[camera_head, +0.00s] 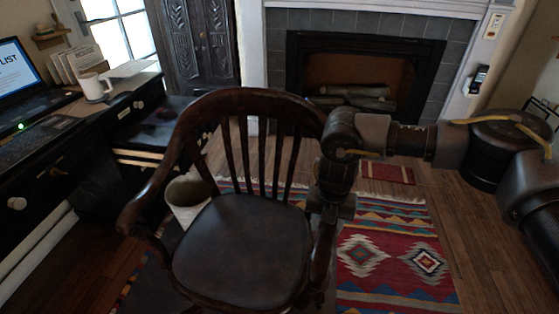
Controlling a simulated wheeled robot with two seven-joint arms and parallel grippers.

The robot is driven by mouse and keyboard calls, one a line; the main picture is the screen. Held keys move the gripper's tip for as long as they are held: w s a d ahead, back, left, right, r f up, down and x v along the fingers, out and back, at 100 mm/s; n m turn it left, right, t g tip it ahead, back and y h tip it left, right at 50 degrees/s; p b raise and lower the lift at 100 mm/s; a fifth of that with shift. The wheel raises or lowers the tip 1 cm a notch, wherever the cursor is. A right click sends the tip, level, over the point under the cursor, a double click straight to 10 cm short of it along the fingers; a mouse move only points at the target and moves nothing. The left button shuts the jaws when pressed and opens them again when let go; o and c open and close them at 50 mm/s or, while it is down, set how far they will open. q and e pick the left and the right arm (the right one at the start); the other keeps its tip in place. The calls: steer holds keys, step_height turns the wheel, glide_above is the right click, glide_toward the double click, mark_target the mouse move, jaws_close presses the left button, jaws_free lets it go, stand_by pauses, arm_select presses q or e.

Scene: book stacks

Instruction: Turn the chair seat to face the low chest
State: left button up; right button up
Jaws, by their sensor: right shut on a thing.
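The dark wooden chair (243,247) stands upright in the middle. Its slatted back is on the fireplace side and its dark padded seat opens toward me. My right gripper (328,208) is at the chair's armrest on the right side of the picture, shut on it, pointing down. My forearm hides part of the chair's back and that armrest. A low black piece of furniture (160,125) stands behind the chair at left, beside the desk; I cannot tell whether it is the low chest. My left gripper is not in view.
A patterned rug (385,255) lies under and right of the chair. A pale bin (188,195) stands close behind the chair at left. The black desk (60,150) with a laptop and mug is at left. The fireplace (365,70) is at the back.

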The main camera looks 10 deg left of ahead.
steer(key=shift+w+d+n, duration=0.25)
steer(key=shift+w+n, duration=0.05)
steer(key=shift+w, duration=0.35)
steer(key=shift+w+d+f+n+b, duration=0.1)
steer(key=shift+w+n+b, duration=0.15)
steer(key=shift+w+b, duration=0.35)
steer(key=shift+w+d+f+n+b, duration=0.1)
steer(key=shift+w+n+b, duration=0.15)
steer(key=shift+w, duration=0.5)
steer(key=shift+w+d+r+n, duration=0.15)
steer(key=shift+w+n, duration=0.55)
steer(key=shift+w, duration=0.75)
